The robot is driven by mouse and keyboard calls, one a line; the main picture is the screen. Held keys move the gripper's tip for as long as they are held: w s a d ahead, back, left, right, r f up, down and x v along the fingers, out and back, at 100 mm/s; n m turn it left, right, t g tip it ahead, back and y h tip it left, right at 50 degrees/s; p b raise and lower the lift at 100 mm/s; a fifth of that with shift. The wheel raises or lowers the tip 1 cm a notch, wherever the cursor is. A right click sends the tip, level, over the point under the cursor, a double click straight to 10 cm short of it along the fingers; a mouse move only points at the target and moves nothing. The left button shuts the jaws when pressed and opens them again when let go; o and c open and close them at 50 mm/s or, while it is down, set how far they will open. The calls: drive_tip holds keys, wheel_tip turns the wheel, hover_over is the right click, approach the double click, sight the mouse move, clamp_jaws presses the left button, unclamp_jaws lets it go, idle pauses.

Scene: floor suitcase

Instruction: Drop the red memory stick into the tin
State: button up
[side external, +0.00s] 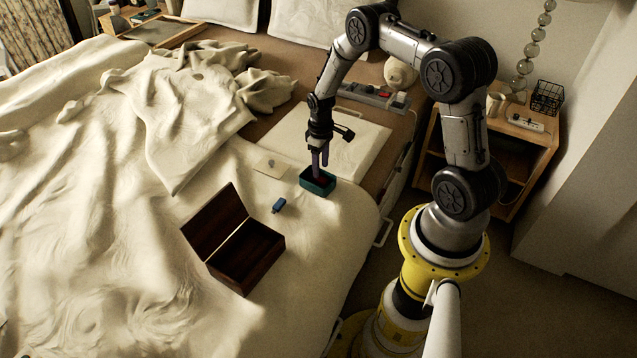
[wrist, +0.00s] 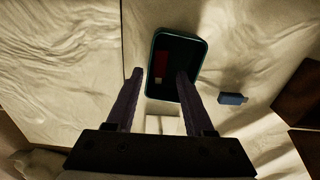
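The teal-rimmed tin (side external: 330,187) stands open on the bed near its edge. In the wrist view the tin (wrist: 202,48) has a dark inside. The red memory stick (wrist: 161,62), with a pale end, shows within the tin's outline, toward its left wall. It appears to lie inside, but its exact depth is unclear. My gripper (side external: 319,172) points down at the tin. In the wrist view my gripper (wrist: 160,73) has its purple fingers apart. The right finger overlaps the tin and the left one shows just outside its left rim. No finger visibly touches the stick.
A blue memory stick (side external: 278,205) lies on the sheet left of the tin. An open wooden box (side external: 247,254) stands nearby. A pale card (side external: 271,163) lies behind. Rumpled bedding fills the left; a bedside table (side external: 530,133) stands at right.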

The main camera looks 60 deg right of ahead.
drive_tip(key=shift+o, duration=0.3)
drive_tip(key=shift+r, duration=0.1)
wheel_tip(320, 180, up, 14)
idle(0.4)
